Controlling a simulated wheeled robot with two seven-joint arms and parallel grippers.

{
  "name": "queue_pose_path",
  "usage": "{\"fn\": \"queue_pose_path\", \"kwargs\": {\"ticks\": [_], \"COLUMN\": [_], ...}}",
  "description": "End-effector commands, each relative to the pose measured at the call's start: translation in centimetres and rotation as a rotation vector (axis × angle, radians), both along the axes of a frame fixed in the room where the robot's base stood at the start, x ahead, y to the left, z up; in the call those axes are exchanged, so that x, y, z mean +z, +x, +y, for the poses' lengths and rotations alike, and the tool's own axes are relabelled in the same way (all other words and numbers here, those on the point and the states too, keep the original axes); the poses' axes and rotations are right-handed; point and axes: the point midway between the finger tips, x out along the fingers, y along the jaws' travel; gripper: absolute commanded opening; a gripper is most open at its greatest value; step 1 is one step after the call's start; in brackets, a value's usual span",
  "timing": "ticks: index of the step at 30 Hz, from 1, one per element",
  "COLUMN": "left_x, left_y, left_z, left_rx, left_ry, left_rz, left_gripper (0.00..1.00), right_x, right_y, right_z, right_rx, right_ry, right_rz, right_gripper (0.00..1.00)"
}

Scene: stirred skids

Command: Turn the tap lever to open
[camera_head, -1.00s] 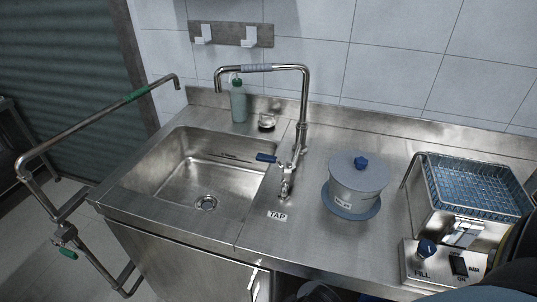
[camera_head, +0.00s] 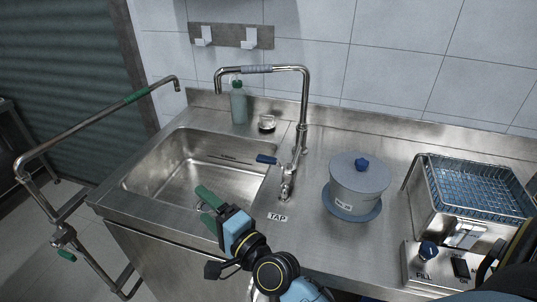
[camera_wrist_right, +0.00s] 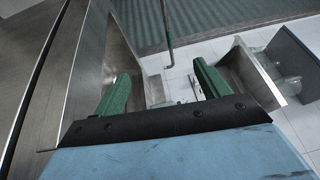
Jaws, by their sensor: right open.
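The tap (camera_head: 305,110) is a tall steel spout standing at the right edge of the sink, arching left over it. Its lever (camera_head: 267,159) has a blue grip and points left, over the sink's right rim. My right gripper (camera_head: 206,207) has green fingers and is open and empty above the sink's front edge, below and left of the lever, clear of it. In the right wrist view its two green fingers (camera_wrist_right: 158,92) are spread apart with nothing between them. The lever is not seen there. My left gripper is in neither view.
A label reading TAP (camera_head: 277,217) is on the counter. A grey lidded pot (camera_head: 359,180) stands right of the tap. A fryer with a blue basket (camera_head: 478,187) stands farther right. A soap bottle (camera_head: 238,104) is behind the sink (camera_head: 150,160).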

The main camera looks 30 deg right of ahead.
Motion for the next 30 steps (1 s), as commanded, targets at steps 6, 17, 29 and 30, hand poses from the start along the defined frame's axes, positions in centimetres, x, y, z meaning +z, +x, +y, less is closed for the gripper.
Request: {"fn": "queue_pose_path", "kwargs": {"ticks": [6,17,29,30], "left_x": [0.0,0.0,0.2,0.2], "left_y": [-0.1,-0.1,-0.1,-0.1], "left_z": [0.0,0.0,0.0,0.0], "left_rx": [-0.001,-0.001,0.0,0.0], "left_ry": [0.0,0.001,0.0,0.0], "left_rz": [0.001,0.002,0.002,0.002], "left_gripper": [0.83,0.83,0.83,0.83], "right_x": [2.9,-1.6,-2.7,-2.7], "right_y": [3.9,4.0,5.7,6.3], "right_z": [-5.6,-11.9,-15.1,-15.8], "right_rx": [-0.299,-0.742,-0.82,-0.819], "right_ry": [0.715,1.48,1.569,1.567], "right_rz": [-0.166,-0.371,-0.412,-0.412], "right_gripper": [0.75,0.75,0.75,0.75]}}
